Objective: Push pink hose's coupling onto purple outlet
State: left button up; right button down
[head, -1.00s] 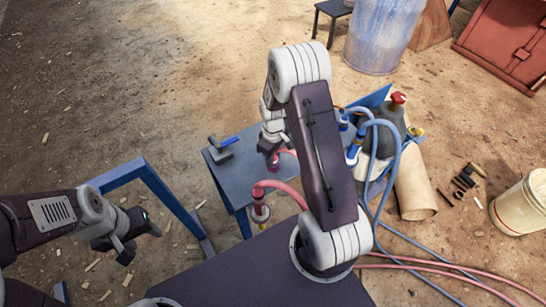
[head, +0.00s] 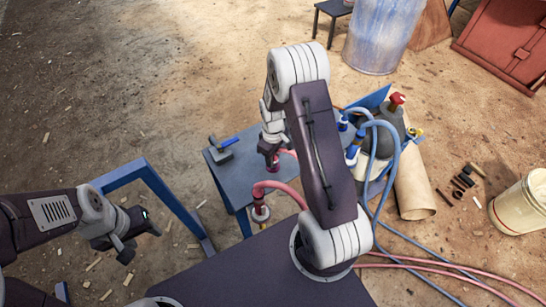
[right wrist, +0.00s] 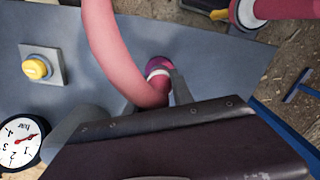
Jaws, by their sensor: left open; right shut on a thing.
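My right gripper (head: 271,160) is over the grey-blue bench top, partly screened by my own arm. In the right wrist view, its fingers (right wrist: 160,92) are shut around the lower end of the pink hose (right wrist: 128,50), at the coupling. A pale ring of the coupling (right wrist: 158,73) shows, with the purple outlet (right wrist: 159,62) right against it. I cannot tell how far the coupling sits on the outlet. My left gripper (head: 126,250) is open and empty, off to the left beside a blue frame.
A second pink hose end (head: 260,212) stands near the bench's front. A blue-handled part (head: 224,149) is at the bench's left. A yellow button (right wrist: 37,68) and a gauge (right wrist: 18,141) show in the wrist view.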

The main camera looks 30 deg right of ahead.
jog(key=shift+f+b, duration=0.4)
jog(key=shift+f, duration=0.2)
dwell(0.3)
jog(key=c, duration=1)
grip_release()
notch_tip(320, 180, up, 9)
jog(key=shift+r+p, duration=0.1)
jog(key=shift+p, duration=0.95)
